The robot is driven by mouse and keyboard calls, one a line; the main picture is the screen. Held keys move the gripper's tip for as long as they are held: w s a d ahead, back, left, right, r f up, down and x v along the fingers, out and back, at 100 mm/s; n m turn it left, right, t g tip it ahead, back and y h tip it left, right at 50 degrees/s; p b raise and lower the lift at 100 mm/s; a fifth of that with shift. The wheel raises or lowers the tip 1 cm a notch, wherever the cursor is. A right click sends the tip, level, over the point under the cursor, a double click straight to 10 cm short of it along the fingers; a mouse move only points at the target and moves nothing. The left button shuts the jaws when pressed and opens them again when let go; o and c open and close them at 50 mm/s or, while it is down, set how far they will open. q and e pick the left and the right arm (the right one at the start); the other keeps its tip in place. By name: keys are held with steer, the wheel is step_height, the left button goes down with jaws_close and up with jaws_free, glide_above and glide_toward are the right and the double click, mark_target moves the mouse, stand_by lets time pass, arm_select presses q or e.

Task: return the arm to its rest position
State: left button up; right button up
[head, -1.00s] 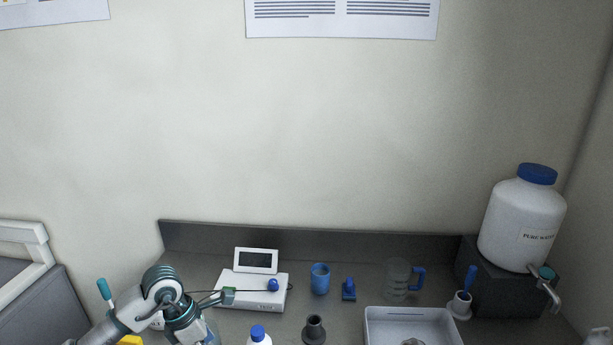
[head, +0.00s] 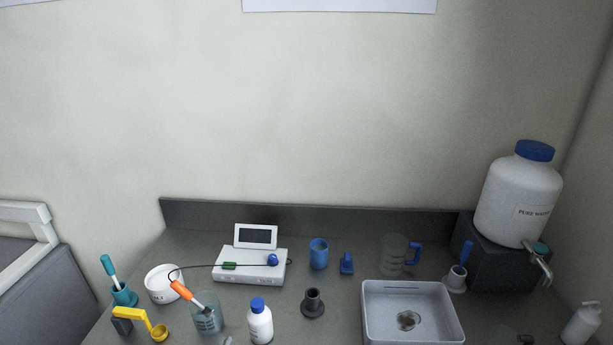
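Neither of my grippers shows in the head view now, and no part of my arms is in view. The grey bench top (head: 340,322) stands clear of my arms. A white meter with a screen (head: 250,262) stands at the back left, and a green piece on a dark cable (head: 229,266) lies across its front. An orange-handled tool (head: 182,290) leans in a clear beaker (head: 207,318) at the front left.
A white tray (head: 455,326) and a white bottle with a blue cap (head: 260,324) are at the front. A blue cup (head: 318,255) and a clear mug (head: 393,257) stand behind. A large water jug (head: 515,205) sits on a dark block at right.

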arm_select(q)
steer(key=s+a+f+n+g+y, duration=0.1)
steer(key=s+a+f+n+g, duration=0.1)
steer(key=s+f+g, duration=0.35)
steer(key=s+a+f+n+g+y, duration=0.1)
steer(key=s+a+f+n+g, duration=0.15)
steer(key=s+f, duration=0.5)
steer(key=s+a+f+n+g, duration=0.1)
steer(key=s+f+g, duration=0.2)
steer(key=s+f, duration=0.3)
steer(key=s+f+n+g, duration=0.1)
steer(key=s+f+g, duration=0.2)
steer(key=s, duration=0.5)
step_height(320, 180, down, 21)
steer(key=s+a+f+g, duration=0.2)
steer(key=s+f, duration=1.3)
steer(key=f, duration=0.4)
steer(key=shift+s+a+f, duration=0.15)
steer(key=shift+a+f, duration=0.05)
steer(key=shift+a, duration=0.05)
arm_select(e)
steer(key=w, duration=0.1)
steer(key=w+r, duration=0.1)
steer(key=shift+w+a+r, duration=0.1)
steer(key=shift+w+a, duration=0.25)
